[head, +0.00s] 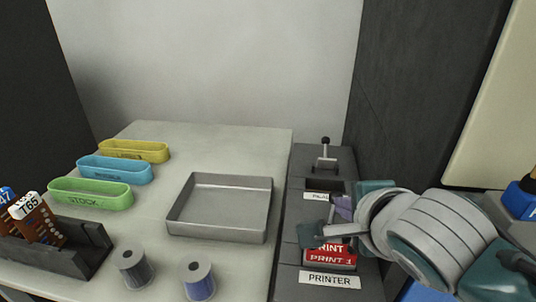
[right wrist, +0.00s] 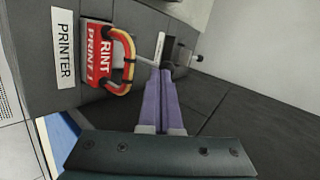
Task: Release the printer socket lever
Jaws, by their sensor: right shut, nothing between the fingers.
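The grey printer unit (head: 307,287) stands right of the table, with a white PRINTER label (head: 330,280). A red PRINT 1 card (head: 330,257) sits in its front socket; the right wrist view shows it with a red and yellow loop (right wrist: 127,60). My right gripper (head: 342,206) is over the unit behind the card, its purple fingers (right wrist: 160,74) shut and empty. A thin silver rod (right wrist: 158,47) shows near the fingertips; I cannot tell whether they touch or whether it is the printer socket lever. My left gripper is not in view.
A black-knobbed lever (head: 325,143) stands upright at the unit's back, by an empty-looking slot. An empty grey tray (head: 219,231), two spools, three coloured bins (head: 90,194) and a card rack (head: 85,262) are on the table. A dark wall rises close on the right.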

